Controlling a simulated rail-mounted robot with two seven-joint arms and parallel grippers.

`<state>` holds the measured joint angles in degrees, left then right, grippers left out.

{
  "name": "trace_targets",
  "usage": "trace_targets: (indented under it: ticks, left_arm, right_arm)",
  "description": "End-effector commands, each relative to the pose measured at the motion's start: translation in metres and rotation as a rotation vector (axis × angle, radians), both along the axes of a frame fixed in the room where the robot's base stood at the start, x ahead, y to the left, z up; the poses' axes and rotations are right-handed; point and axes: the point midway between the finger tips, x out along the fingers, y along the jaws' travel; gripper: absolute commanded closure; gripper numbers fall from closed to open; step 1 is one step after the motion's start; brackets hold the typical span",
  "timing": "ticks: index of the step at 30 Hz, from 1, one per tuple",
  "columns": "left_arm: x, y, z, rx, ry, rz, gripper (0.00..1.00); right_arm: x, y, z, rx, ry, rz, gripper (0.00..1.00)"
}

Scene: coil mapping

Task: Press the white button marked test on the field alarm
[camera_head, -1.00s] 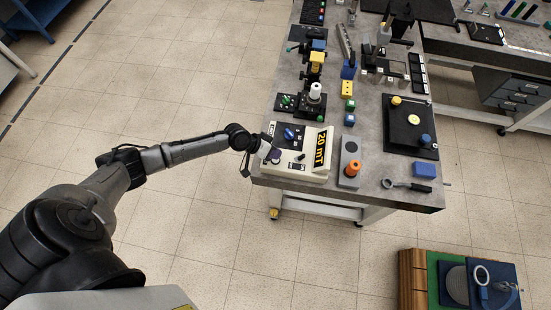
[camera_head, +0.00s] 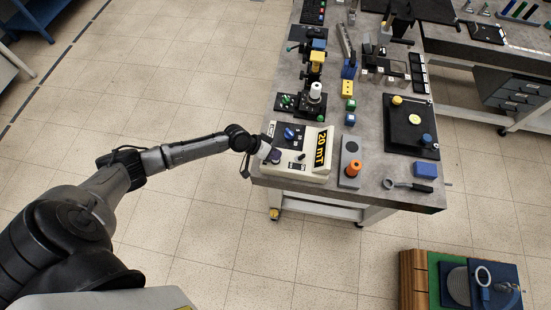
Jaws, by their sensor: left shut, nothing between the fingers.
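A cream box (camera_head: 305,165) with a yellow "20 mT" display, a blue knob and small dark controls sits at the table's near left corner. To its right stands a grey box (camera_head: 347,179) with an orange dome and a dark round part on top. I cannot tell which of the two is the field alarm, and no white button marked test can be made out. My left gripper (camera_head: 268,153) is shut and empty at the left edge of the cream box, near a dark purple round part. Whether it touches is unclear. My right gripper is not in view.
The grey table (camera_head: 300,193) holds a black board (camera_head: 410,141) with coloured knobs, a blue block (camera_head: 425,170) and a dark-handled tool (camera_head: 409,186) at right. Several devices stand behind the cream box. The floor left of the table is clear.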

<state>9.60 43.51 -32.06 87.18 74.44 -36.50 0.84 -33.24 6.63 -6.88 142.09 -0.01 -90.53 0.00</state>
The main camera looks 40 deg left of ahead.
Motion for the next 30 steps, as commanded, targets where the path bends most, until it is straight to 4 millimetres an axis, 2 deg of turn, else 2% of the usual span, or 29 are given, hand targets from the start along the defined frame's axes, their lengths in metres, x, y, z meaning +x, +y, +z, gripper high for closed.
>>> trace_targets:
  ticks: [20, 30]
  left_arm:
    - [-0.0002, -0.0001, -0.0083, 0.0, 0.0, 0.0, 1.0]
    - [-0.0003, -0.0001, -0.0063, 0.0, 0.001, -0.001, 1.0]
  right_arm:
    - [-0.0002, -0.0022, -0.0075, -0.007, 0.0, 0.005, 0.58]
    - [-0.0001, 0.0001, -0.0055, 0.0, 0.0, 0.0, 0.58]
